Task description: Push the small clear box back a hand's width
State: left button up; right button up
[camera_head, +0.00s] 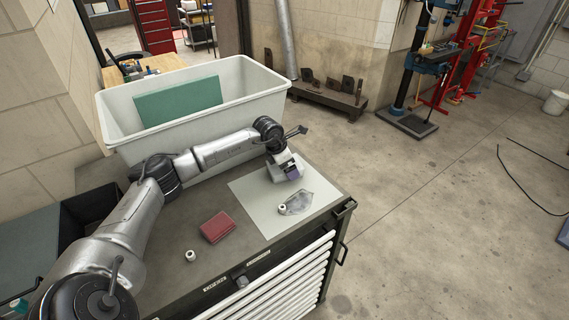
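A greyish see-through object (299,203) with angled edges lies on the pale mat (250,205) at the right of the cabinet top. It may be the small clear box, but it is too small to tell for sure. My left gripper (292,174) is over the mat, just behind this object, pointing down. A purple patch shows at its fingers; I cannot tell whether it is part of the gripper or something held. The finger gap does not show clearly. My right gripper is not in view.
A red block (217,227) lies left of the mat. A large white bin (240,110) with a green board (178,101) stands behind my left arm.

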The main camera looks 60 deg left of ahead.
pick_arm(q)
jog(key=shift+w+f, duration=0.1)
jog(key=shift+f, duration=0.1)
jog(key=c, duration=0.7)
jog(key=shift+c, duration=0.2)
jog(key=shift+a, duration=0.1)
jog(key=shift+s+a, duration=0.4)
jog(key=shift+s, duration=0.4)
jog(key=o, duration=0.7)
jog(key=shift+w, duration=0.1)
jog(key=shift+o, duration=0.2)
